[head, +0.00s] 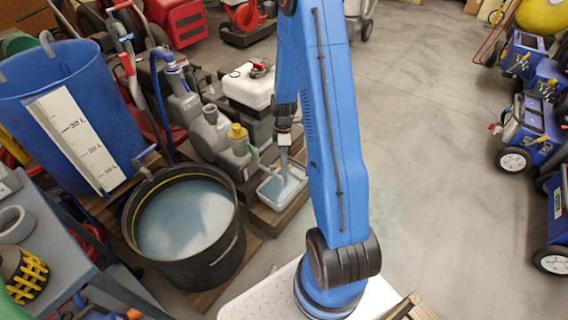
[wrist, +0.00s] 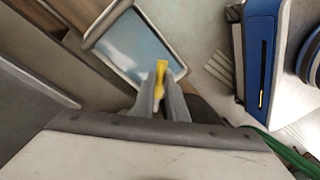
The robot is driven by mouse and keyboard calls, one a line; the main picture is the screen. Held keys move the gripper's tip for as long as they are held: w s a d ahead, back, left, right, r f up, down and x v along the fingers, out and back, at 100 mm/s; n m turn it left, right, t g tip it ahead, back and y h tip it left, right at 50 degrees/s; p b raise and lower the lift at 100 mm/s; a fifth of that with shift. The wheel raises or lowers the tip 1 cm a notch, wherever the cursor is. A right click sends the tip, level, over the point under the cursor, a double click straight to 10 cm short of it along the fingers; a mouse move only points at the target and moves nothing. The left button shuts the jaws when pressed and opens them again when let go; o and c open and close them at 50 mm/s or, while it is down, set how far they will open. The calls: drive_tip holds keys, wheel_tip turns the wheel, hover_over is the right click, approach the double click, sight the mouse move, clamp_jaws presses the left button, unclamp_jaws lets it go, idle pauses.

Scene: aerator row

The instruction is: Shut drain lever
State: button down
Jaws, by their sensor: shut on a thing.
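The yellow drain lever (wrist: 161,68) shows in the wrist view, pinched between the two grey fingertips of my gripper (wrist: 160,92). Only its upper end is visible; its pivot and the drain body are hidden. I cannot tell from this how far the lever is turned. In the head view my gripper (head: 283,160) reaches down among the grey machines, just above a shallow pale tray (head: 268,199). The tray holds bluish water, and its rim (wrist: 102,22) shows in the wrist view beyond the fingers.
A round black tub (head: 190,268) of bluish water stands left of the tray. Grey pump-like machines (head: 212,137), one bearing a yellow-capped bottle (head: 238,140), crowd close behind. A blue bin (head: 45,75) is at far left. Blue wheeled units (head: 530,125) stand right; the floor between is clear.

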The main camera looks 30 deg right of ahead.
drive_tip(key=shift+w+n+h, duration=0.35)
drive_tip(key=shift+w+n, duration=0.45)
drive_tip(key=shift+n, duration=0.85)
drive_tip(key=shift+w+n+h, duration=0.3)
drive_tip(key=shift+w+n, duration=0.5)
drive_tip(key=shift+n, duration=0.9)
drive_tip(key=shift+w+n+h, duration=0.35)
drive_tip(key=shift+w+n, duration=0.45)
drive_tip(key=shift+n, duration=0.85)
drive_tip(key=c, duration=1.8)
unclamp_jaws()
drive_tip(key=shift+o, duration=0.2)
drive_tip(key=shift+w+r, duration=0.1)
drive_tip(key=w+a+r, duration=0.1)
drive_tip(key=w+r, duration=0.2)
drive_tip(key=r, duration=1.4)
drive_tip(key=shift+a, duration=0.15)
